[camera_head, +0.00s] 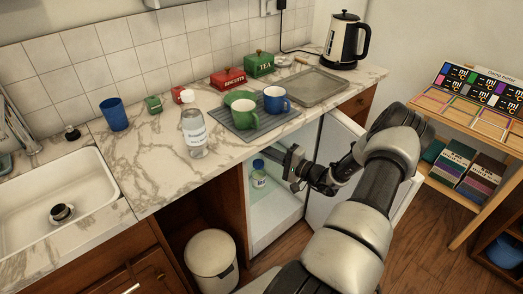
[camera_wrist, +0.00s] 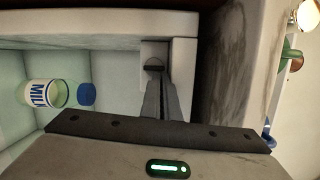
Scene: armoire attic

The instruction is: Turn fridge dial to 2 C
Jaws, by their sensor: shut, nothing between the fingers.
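The small white fridge (camera_head: 283,218) stands open under the counter. In the wrist view, a small dark dial-like part (camera_wrist: 154,68) sits in a pale housing at the fridge's inner edge. My gripper (camera_head: 268,155) reaches into the top of the fridge opening. In the wrist view its shut, empty fingers (camera_wrist: 158,82) point at the dark part, with their tips close to it or touching it; I cannot tell which. The setting and any markings are too small to read, and the dial is not visible in the head view.
A milk bottle (camera_head: 259,174) with a blue cap stands inside the fridge; it also shows in the wrist view (camera_wrist: 45,94). The open fridge door (camera_head: 335,150) is right of my gripper. The counter (camera_head: 165,180) overhangs above. A white bin (camera_head: 211,258) stands left of the fridge.

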